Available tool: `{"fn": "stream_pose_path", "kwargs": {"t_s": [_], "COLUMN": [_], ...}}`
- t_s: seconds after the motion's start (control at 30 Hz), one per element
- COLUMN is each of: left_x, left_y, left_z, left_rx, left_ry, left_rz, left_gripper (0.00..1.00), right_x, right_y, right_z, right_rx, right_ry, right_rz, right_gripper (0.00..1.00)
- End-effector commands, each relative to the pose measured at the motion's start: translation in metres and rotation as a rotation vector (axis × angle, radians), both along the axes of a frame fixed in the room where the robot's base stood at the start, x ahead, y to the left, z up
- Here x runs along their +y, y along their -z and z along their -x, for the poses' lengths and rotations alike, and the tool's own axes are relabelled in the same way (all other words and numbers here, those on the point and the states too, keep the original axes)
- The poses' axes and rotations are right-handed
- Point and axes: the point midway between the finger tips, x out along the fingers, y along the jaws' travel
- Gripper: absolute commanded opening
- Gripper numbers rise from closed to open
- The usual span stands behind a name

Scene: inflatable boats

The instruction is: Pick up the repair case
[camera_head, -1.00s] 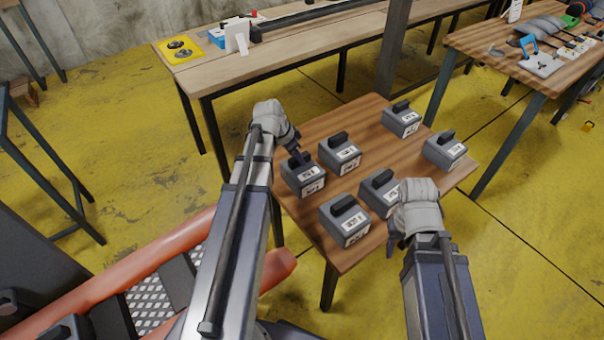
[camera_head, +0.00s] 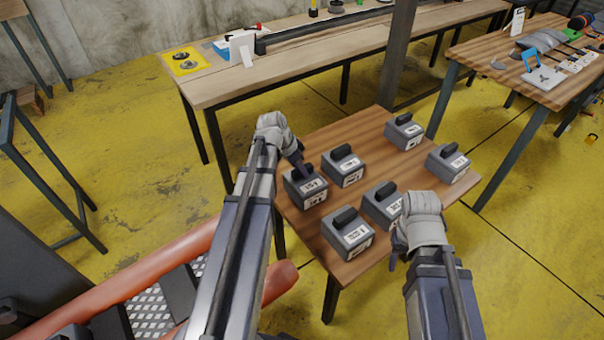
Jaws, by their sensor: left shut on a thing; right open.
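Several grey cases with black handles and white labels stand on a small wooden table (camera_head: 345,130). The label writing is too small to read, so I cannot tell which is the repair case. My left gripper (camera_head: 303,167) is shut on the handle of the leftmost grey case (camera_head: 307,189), at the table's left edge. That case appears to sit on the table. My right gripper (camera_head: 398,248) is open and empty, in front of the table's near right side. My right wrist partly hides a grey case (camera_head: 380,205).
Other grey cases stand close by: one just behind (camera_head: 344,168), one in front (camera_head: 349,236), and two farther right (camera_head: 404,133), (camera_head: 448,164). A long workbench (camera_head: 300,70) stands behind, and another table with tools (camera_head: 545,88) is at right.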

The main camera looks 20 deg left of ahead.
Motion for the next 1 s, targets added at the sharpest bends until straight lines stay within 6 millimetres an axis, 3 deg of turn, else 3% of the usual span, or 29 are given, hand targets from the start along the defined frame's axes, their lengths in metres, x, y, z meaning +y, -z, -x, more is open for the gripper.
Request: {"fn": "stream_pose_path", "kwargs": {"t_s": [0.27, 0.7, 1.0], "left_x": [0.000, 0.000, 0.000], "left_y": [-0.024, -0.088, -0.100], "left_z": [0.000, 0.000, 0.000], "left_rx": [-0.001, -0.001, -0.001], "left_ry": [0.000, 0.000, 0.000], "left_rz": [0.001, 0.001, 0.001], "left_gripper": [0.00, 0.00, 0.00], "right_x": [0.000, 0.000, 0.000], "right_y": [-0.024, -0.088, -0.100], "right_z": [0.000, 0.000, 0.000], "right_rx": [0.000, 0.000, 0.000], "right_ry": [0.000, 0.000, 0.000], "right_rz": [0.000, 0.000, 0.000], "right_gripper": [0.50, 0.50, 0.50]}}
